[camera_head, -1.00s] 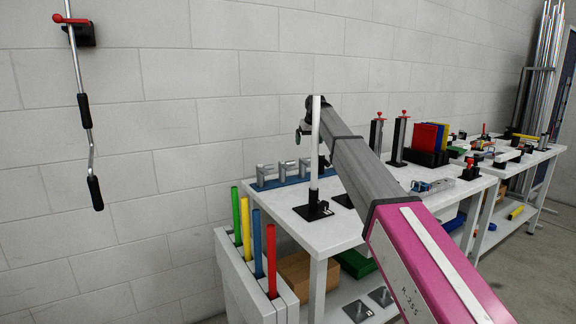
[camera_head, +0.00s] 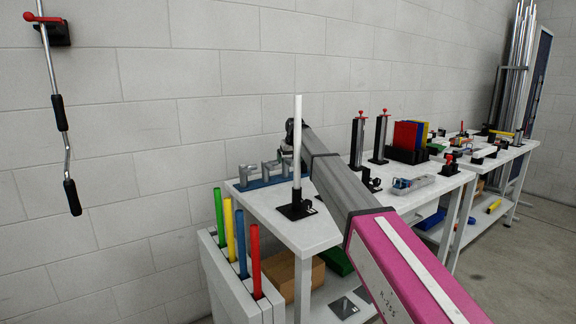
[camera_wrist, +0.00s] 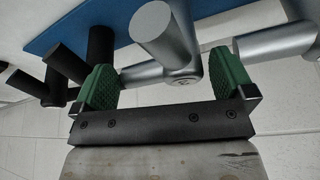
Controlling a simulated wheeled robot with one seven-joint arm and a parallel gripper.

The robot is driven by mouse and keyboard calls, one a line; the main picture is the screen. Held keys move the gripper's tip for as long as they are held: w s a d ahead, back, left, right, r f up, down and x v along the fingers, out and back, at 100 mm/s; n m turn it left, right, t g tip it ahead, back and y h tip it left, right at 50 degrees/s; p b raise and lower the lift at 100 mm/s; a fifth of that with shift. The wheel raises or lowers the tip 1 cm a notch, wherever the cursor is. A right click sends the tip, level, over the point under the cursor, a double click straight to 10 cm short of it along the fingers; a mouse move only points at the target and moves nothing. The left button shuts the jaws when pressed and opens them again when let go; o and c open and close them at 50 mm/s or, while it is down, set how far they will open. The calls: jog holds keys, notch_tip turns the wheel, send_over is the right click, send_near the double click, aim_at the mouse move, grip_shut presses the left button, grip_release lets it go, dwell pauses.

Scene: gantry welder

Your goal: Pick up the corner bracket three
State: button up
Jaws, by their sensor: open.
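Several grey tubular corner brackets (camera_head: 267,169) stand in a row on a blue base (camera_head: 255,184) at the table's back left. I cannot tell which is number three. In the wrist view, a silver bracket (camera_wrist: 165,35) shows between the green fingers of my gripper (camera_wrist: 160,88), which is open. The fingers are on either side of it, and contact is unclear. Another silver bracket (camera_wrist: 280,42) is at the right, and dark bracket shapes (camera_wrist: 65,65) are at the left. The blue base (camera_wrist: 75,22) crosses the top. In the head view my gripper is mostly hidden at my arm's end.
A white upright rod (camera_head: 297,135) on a black plate stands close to my arm and the brackets. Coloured tubes (camera_head: 239,240) stand at the table's front left. Black clamps (camera_head: 357,142) and coloured binders (camera_head: 408,136) are farther right. The wall is close behind.

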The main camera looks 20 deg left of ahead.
jog(key=c, duration=0.9)
jog(key=shift+o, duration=0.2)
jog(key=shift+r, duration=0.15)
